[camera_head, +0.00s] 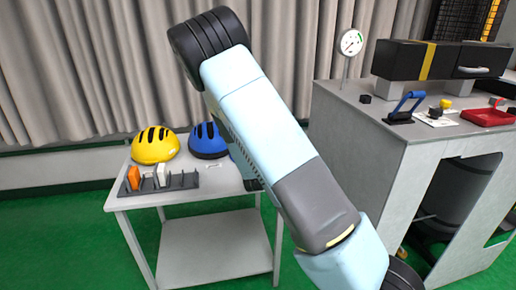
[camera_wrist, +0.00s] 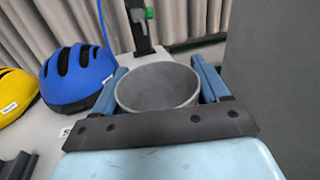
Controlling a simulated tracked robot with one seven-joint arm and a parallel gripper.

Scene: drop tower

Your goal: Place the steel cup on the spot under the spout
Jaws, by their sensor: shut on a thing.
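In the wrist view, the steel cup (camera_wrist: 158,92) is a grey round cup with its open mouth facing the camera; it looks empty. My gripper (camera_wrist: 163,78) has one blue finger on each side of the cup and is shut on it. Behind the cup stands a dark upright post (camera_wrist: 140,28) with a green piece and a blue cord beside it; I cannot tell whether this is part of the spout. The spot under the spout is not visible. In the head view my arm hides the cup and gripper.
A yellow helmet (camera_head: 155,146) and a blue helmet (camera_head: 207,140) sit on the small table (camera_head: 122,201), behind a dark slotted rack (camera_head: 182,182) with an orange and a white piece. A grey workbench (camera_head: 350,130) at right carries a dial gauge (camera_head: 351,42) and a red tray (camera_head: 487,117).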

